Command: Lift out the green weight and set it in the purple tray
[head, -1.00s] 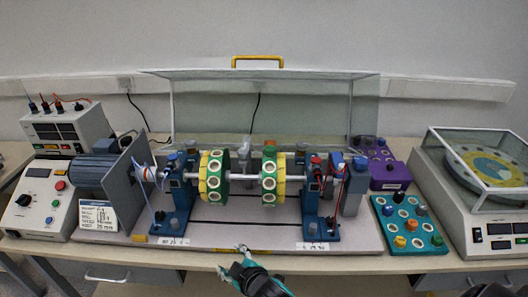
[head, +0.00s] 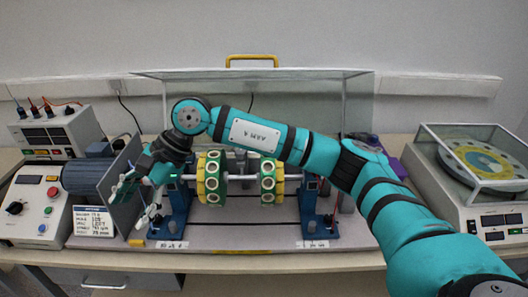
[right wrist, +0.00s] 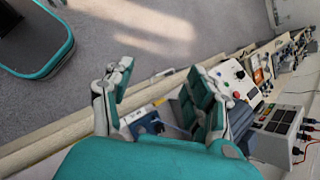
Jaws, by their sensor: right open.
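My right gripper (head: 136,203) is open and empty at the left end of the rig, in front of the grey motor plate. In the right wrist view its fingers (right wrist: 160,80) are spread with nothing between them. I cannot make out the green weight in either view. The purple tray (head: 397,168) is nearly all hidden behind that arm; only a sliver shows. My left gripper is not in view.
A blue motor (head: 82,178) and grey plate (head: 122,182) stand close to the right gripper. A control box (head: 32,205) is at the left. A clear raised cover (head: 300,105) stands behind the rig.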

